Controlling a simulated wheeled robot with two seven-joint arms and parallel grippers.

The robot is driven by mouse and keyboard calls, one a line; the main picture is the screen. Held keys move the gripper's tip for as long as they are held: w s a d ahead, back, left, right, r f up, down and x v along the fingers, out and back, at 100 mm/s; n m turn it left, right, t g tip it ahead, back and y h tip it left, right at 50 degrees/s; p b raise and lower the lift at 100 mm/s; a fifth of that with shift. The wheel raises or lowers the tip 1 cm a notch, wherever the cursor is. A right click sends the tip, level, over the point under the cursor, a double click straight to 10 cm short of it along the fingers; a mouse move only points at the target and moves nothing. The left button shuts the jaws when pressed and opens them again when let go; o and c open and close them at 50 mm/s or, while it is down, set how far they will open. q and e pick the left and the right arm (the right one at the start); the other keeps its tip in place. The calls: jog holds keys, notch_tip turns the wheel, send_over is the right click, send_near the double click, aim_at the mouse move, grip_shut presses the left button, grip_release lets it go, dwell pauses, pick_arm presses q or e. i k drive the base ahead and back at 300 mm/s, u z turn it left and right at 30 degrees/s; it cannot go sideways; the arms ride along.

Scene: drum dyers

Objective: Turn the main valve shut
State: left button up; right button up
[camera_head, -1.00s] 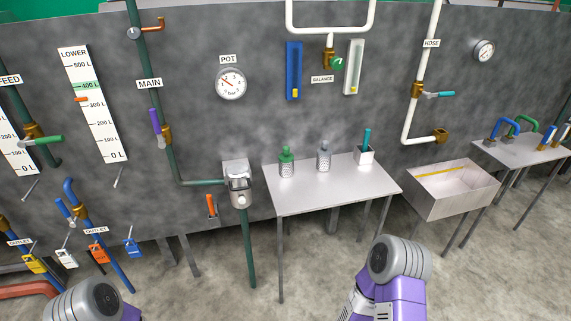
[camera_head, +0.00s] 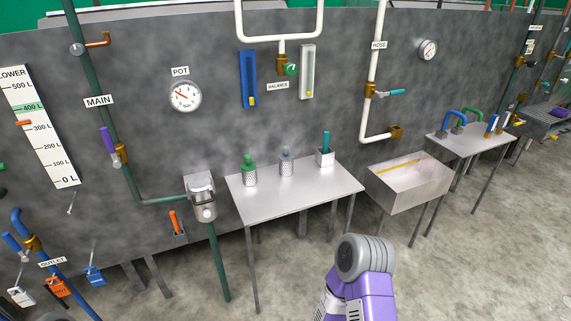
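The main valve is a brass body (camera_head: 121,153) with a purple lever (camera_head: 107,141) on the dark green pipe under the MAIN label (camera_head: 100,101), left of centre in the head view. The lever lies roughly along the pipe, tilted slightly. The pipe runs down and bends right to a metal strainer-like pot (camera_head: 201,196). My purple and grey right arm shows at the bottom, right of centre, well away from the valve. Neither of my grippers is in view.
A white table (camera_head: 295,190) with two canisters and a small white box stands right of the pot. A sink (camera_head: 408,185) and another table (camera_head: 478,140) stand further right. Grey floor is open at lower right.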

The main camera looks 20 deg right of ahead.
aim_at(105, 133)
jog(key=k, duration=0.4)
jog(key=u, duration=0.8)
jog(key=i, duration=2)
jog(key=z, duration=0.65)
